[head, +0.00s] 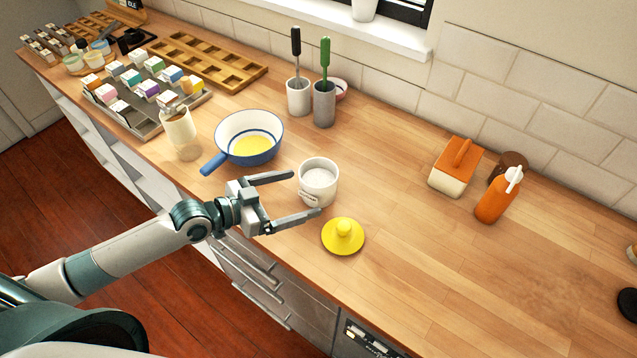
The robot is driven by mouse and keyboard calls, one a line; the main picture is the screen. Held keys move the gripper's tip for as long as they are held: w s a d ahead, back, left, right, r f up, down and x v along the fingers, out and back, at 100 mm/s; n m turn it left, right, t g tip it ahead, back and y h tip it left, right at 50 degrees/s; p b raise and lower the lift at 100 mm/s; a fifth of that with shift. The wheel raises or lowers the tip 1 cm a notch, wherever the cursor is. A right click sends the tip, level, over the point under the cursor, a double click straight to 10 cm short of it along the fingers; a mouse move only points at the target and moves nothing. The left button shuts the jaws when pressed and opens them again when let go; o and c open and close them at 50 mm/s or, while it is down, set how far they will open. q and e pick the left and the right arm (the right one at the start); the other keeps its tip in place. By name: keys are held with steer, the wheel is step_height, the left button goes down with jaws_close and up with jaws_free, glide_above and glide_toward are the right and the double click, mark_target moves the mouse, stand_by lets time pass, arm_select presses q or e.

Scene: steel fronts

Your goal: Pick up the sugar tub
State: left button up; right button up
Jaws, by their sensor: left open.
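The sugar tub (318,184) is a white round pot filled with white grains, with no lid on it. It stands upright on the wooden counter near the middle of the head view. A yellow lid with a knob (343,236) lies on the counter in front of it. My left gripper (306,195) is open, its two fingers pointing right at the tub. The fingertips reach the tub's left side, one toward the back and one toward the front. I cannot tell whether they touch it. My right gripper is not in view.
A blue-handled white pan (249,138) with yellow contents stands behind left. Two utensil holders (298,97) (324,104) stand behind. An orange-lidded butter dish (455,167) and orange bottle (497,197) are at right. The counter between tub and dish is clear.

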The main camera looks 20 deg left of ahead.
mark_target(302, 189)
arm_select(q)
steer(key=x, duration=0.1)
steer(key=p+x, duration=0.1)
steer(key=x, duration=0.1)
steer(key=shift+w+a+r, duration=0.15)
steer(key=shift+w, duration=0.15)
steer(key=shift+w+d+f+p, duration=0.35)
steer(key=shift+w+d, duration=0.1)
steer(key=shift+c, duration=0.3)
steer(key=c, duration=1.4)
steer(key=shift+o, duration=0.2)
steer(key=shift+r, duration=0.1)
